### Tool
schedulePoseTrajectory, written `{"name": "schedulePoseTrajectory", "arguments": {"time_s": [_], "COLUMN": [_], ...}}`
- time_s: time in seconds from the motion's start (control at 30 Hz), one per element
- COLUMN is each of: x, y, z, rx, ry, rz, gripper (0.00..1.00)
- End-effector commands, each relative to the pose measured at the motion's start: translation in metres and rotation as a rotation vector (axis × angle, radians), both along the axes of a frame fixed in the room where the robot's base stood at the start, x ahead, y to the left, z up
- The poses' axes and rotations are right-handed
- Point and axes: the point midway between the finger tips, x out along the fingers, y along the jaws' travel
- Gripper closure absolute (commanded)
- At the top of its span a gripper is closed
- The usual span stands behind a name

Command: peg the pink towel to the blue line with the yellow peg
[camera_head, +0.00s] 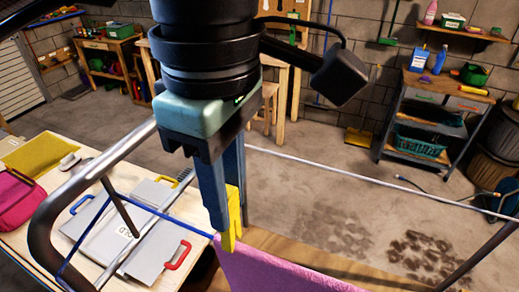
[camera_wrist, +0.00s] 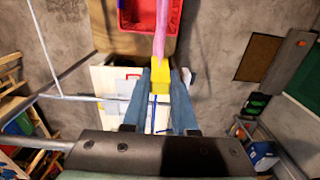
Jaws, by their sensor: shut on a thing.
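My gripper (camera_head: 226,225) points down in the head view, its blue-grey fingers shut on the yellow peg (camera_head: 234,212). The peg's lower end is at the top left corner of the pink towel (camera_head: 275,273), where the blue line (camera_head: 160,213) comes in from the left. In the wrist view the peg (camera_wrist: 160,76) sits between the fingertips, with the towel (camera_wrist: 166,28) seen edge-on just beyond it. The blue line (camera_wrist: 153,114) shows between the fingers. I cannot tell whether the peg's jaws straddle towel and line.
A metal rack frame (camera_head: 90,175) surrounds the line. A red basket (camera_wrist: 127,22) shows in the wrist view. A shelf cart (camera_head: 437,115) stands at the back right.

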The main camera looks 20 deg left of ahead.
Motion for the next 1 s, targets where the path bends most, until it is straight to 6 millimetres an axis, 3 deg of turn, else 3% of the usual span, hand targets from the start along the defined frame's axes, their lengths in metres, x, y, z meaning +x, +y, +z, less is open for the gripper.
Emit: {"name": "schedulePoseTrajectory", "arguments": {"time_s": [0.9, 0.93, 1.0], "x": [0.0, 0.0, 0.0], "y": [0.0, 0.0, 0.0], "z": [-0.049, -0.049, -0.047], "rx": [0.0, 0.0, 0.0], "ry": [0.001, 0.0, 0.0], "rz": [0.0, 0.0, 0.0], "gripper": [1.0, 0.72, 0.6]}}
